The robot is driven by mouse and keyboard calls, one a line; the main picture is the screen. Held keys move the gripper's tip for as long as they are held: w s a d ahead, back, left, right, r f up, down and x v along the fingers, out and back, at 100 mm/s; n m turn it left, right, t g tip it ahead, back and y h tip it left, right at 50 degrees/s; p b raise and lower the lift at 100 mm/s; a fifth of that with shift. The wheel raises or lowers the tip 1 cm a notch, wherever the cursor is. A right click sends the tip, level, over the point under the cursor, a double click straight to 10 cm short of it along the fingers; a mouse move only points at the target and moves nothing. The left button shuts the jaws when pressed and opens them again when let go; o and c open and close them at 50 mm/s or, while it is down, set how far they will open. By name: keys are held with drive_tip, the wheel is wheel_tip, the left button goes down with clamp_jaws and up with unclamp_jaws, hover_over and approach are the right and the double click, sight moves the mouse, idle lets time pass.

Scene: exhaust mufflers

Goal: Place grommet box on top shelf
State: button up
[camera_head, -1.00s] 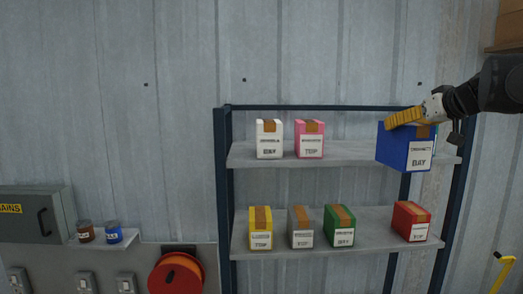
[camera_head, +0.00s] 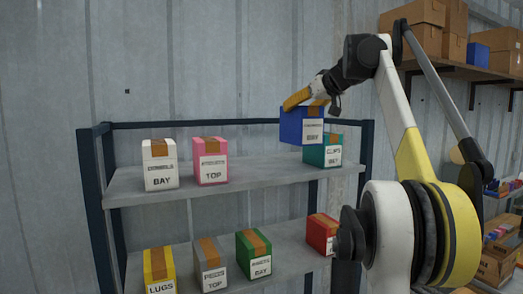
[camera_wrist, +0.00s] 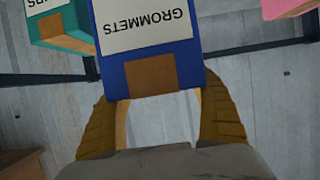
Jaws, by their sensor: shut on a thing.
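The blue grommet box (camera_head: 302,128), with a white label and a brown tape strip, is in my gripper (camera_head: 298,100). In the wrist view the box (camera_wrist: 150,50) reads GROMMETS upside down, and the yellow fingers of my gripper (camera_wrist: 164,108) are shut on its two sides. The box appears raised above the grey top shelf (camera_head: 250,172), towards its right end. It partly covers a teal box (camera_head: 333,153) in the head view. Whether its underside touches anything is hard to tell.
A white box (camera_head: 160,170) and a pink box (camera_head: 210,165) stand on the top shelf's left part, with bare shelf to their right. Yellow (camera_head: 159,268), grey (camera_head: 210,265), green (camera_head: 253,255) and red (camera_head: 321,234) boxes stand on the lower shelf. Dark blue posts (camera_head: 99,220) frame the shelves.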

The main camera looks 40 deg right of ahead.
drive_tip(key=w+a+f, duration=0.5)
drive_tip(key=w+f, duration=0.2)
drive_tip(key=f, duration=0.2)
drive_tip(key=shift+w+a+f+p, duration=0.15)
drive_tip(key=shift+w+f+p, duration=0.05)
drive_tip(key=shift+w+p, duration=0.15)
drive_tip(key=o, duration=1.4)
drive_tip(key=shift+f, duration=0.1)
drive_tip(key=shift+o, duration=0.2)
